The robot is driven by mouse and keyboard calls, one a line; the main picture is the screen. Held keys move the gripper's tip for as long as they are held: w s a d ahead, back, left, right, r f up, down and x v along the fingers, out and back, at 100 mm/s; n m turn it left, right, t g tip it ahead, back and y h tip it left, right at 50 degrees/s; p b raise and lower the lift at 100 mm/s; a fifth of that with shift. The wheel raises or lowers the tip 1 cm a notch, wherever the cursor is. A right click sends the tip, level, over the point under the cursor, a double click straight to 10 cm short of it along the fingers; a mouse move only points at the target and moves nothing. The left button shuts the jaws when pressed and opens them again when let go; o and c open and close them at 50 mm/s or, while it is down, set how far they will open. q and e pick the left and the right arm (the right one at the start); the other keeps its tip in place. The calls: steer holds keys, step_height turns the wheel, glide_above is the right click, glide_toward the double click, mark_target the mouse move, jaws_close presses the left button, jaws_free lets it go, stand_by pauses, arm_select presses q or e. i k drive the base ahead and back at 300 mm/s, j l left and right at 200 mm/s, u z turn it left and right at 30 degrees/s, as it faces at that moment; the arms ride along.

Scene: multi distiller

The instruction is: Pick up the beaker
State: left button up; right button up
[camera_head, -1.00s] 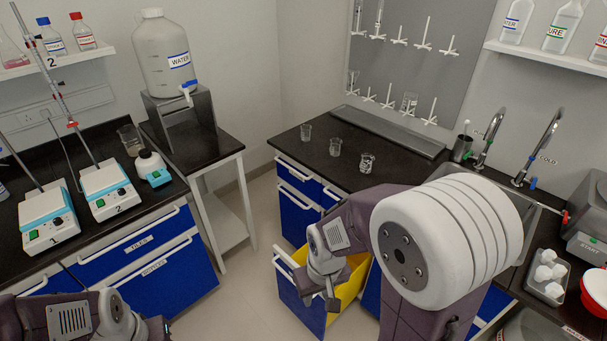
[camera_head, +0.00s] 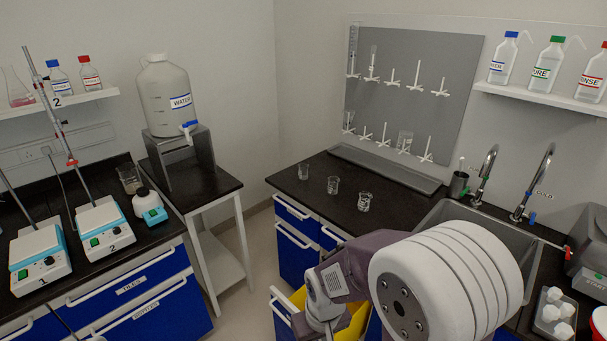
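Three small clear glass beakers stand upright in a slanting row on the black counter: a far left one (camera_head: 303,172), a middle one (camera_head: 333,185) and a near right one (camera_head: 365,201). A larger glass beaker (camera_head: 130,178) stands on the left bench behind the stirrers. The frames do not show which beaker is meant. My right arm's wrist is at the bottom centre, in front of and below the row, apart from all beakers. My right gripper is cut off by the bottom edge, so its fingers cannot be made out. My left gripper is out of view.
An open blue drawer with a yellow inside (camera_head: 358,322) is below the counter, beside my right wrist. A sink (camera_head: 452,215) with taps is to the right. A drying rack (camera_head: 412,95) hangs behind. A water carboy (camera_head: 168,100) stands at left. The counter around the beakers is clear.

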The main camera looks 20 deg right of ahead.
mark_target(364, 202)
steer(key=k+z, duration=0.2)
steer(key=z, duration=1.1)
steer(key=i+l+u, duration=0.1)
steer(key=i+u, duration=0.25)
steer(key=u, duration=0.15)
steer(key=i+l+u, duration=0.2)
steer(key=u, duration=0.3)
steer(key=i+l+u, duration=0.45)
steer(key=k+j, duration=0.05)
steer(key=k, duration=0.05)
